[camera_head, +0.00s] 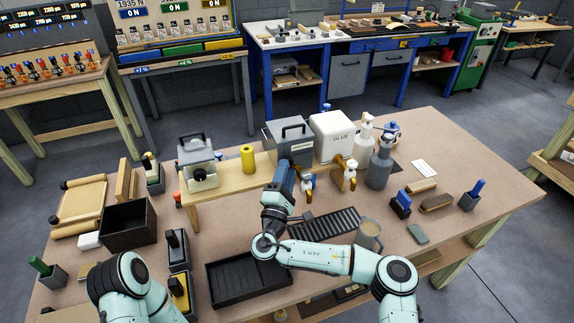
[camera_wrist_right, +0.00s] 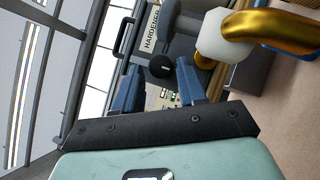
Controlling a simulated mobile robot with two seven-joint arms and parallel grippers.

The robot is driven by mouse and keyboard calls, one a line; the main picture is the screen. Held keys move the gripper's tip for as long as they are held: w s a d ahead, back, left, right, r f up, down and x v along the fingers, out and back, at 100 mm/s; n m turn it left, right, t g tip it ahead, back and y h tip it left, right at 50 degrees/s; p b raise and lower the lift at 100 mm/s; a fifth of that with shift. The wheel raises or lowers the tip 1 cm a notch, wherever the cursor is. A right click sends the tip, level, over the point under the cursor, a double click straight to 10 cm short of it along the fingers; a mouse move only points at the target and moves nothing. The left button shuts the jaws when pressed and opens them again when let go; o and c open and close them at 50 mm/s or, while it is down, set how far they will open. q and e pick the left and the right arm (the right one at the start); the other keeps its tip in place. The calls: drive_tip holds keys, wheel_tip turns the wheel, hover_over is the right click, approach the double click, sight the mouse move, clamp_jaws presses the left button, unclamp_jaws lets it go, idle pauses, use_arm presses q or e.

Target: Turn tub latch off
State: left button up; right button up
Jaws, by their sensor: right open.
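My right gripper (camera_head: 287,172) is at the front of the grey hardener tub (camera_head: 280,140), which has a black top handle and stands on a wooden riser. In the right wrist view, my right gripper (camera_wrist_right: 162,80) has its two blue fingers apart. A round black knob (camera_wrist_right: 160,67) shows in line with the gap between the fingers; contact cannot be told. The label "HARDENER" (camera_wrist_right: 151,30) is partly visible beside it. A smaller grey tub (camera_head: 197,152) with a black knob (camera_head: 199,173) stands at the riser's left end. Which part is the latch is unclear. My left gripper is out of view.
A white glue tub (camera_head: 334,136) stands right of the hardener tub. A gold tap (camera_wrist_right: 262,28) is close beside my right fingers.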

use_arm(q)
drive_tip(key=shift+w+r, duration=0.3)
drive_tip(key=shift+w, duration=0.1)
use_arm(e)
drive_tip(key=shift+w+d+r, duration=0.15)
drive_tip(key=shift+w, duration=0.45)
clamp_jaws()
